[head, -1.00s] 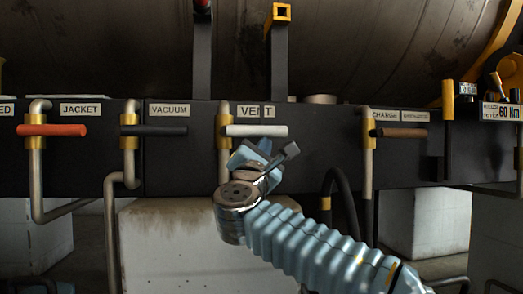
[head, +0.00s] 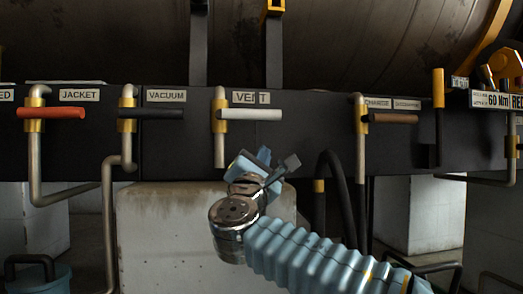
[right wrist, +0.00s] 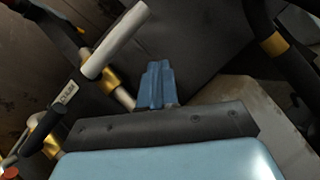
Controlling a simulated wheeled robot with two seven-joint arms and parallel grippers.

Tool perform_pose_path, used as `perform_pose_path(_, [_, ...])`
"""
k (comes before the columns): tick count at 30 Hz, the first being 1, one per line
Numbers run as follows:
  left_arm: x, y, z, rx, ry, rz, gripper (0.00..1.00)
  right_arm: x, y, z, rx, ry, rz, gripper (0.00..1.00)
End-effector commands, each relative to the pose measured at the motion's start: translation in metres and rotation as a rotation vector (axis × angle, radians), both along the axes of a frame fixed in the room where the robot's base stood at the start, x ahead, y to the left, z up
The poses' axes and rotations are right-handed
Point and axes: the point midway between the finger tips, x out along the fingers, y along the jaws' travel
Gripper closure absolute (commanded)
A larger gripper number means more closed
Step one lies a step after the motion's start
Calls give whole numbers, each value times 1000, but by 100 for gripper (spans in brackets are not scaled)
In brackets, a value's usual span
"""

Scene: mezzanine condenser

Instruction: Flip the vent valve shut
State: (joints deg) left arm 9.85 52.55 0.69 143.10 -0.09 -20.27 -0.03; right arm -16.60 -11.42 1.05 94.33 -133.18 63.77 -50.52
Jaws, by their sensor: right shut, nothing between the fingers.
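The vent valve has a white lever handle (head: 250,114) under the VENT label (head: 251,98). The handle sticks out to the right, roughly level, from a brass body (head: 219,115) on a vertical pipe. My right gripper (head: 262,158) is below the handle, apart from it, with its fingers shut and empty. In the right wrist view the white handle (right wrist: 118,40) lies up and left of the blue fingers (right wrist: 157,84), with a gap between them. My left gripper is not in view.
On the same dark panel are the orange-red jacket handle (head: 50,113), the black vacuum handle (head: 150,114) and a brown handle (head: 393,119) under the charge label. A black hose (head: 335,172) curves down right of my gripper. A pale block (head: 160,225) stands below.

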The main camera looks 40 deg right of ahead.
Motion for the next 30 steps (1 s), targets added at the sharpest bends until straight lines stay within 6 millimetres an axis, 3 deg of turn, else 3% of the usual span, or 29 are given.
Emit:
perform_pose_path(9, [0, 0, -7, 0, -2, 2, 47, -39, 25, -31, 0, 3, 2, 100])
perform_pose_path(30, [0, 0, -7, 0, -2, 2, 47, -45, 29, -36, 0, 3, 3, 100])
